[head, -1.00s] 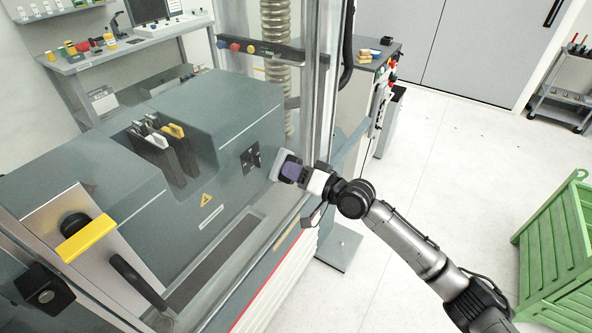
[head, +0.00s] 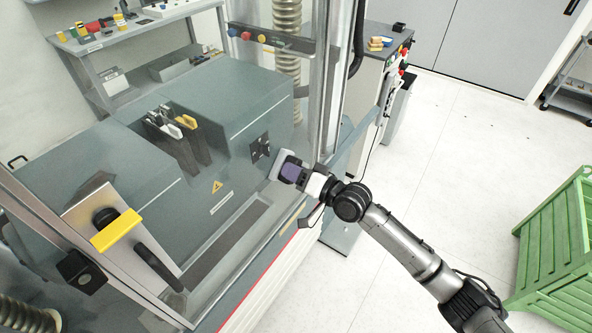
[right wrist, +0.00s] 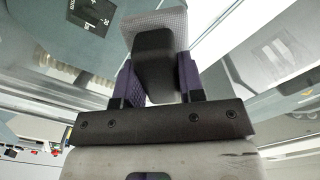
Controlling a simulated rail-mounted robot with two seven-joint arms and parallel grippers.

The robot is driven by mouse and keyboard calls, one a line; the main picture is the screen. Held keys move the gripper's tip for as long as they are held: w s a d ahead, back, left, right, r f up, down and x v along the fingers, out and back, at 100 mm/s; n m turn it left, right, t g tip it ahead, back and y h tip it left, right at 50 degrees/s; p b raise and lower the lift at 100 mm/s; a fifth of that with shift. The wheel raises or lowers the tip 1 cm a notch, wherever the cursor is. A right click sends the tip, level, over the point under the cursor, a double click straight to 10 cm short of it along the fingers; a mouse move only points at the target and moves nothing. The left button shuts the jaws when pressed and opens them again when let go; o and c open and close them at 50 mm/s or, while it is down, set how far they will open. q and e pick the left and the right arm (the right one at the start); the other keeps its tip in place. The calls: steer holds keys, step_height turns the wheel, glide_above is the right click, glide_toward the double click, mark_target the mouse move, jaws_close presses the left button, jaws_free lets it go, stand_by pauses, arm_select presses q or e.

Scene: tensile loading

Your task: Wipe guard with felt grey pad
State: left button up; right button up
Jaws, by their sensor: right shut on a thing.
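The guard (head: 240,240) is a large clear pane in a metal frame, in front of the grey testing machine in the head view. The felt pad (head: 278,163) is a light grey slab on a dark block. My right gripper (head: 291,171), with purple fingers, is shut on the pad's block. The pad is at the pane near its right upright; I cannot tell whether it touches. In the right wrist view the grey pad (right wrist: 165,22) and its dark block (right wrist: 154,65) stand between the purple fingers (right wrist: 158,82). My left gripper is not in view.
The grey machine (head: 245,95) stands behind the pane. A yellow handle (head: 116,230) is at lower left. A bench (head: 150,28) with small items is at the back left. A green crate (head: 555,240) stands on the right. Pale floor between is clear.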

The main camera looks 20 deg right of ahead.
steer(key=shift+s+a, duration=0.1)
steer(key=shift+s, duration=0.05)
steer(key=shift+s+r, duration=0.1)
steer(key=shift+s, duration=0.1)
steer(key=shift+p+v, duration=0.75)
steer(key=shift+v, duration=1.85)
steer(key=shift+w, duration=0.1)
steer(key=shift+d, duration=0.25)
steer(key=v, duration=0.3)
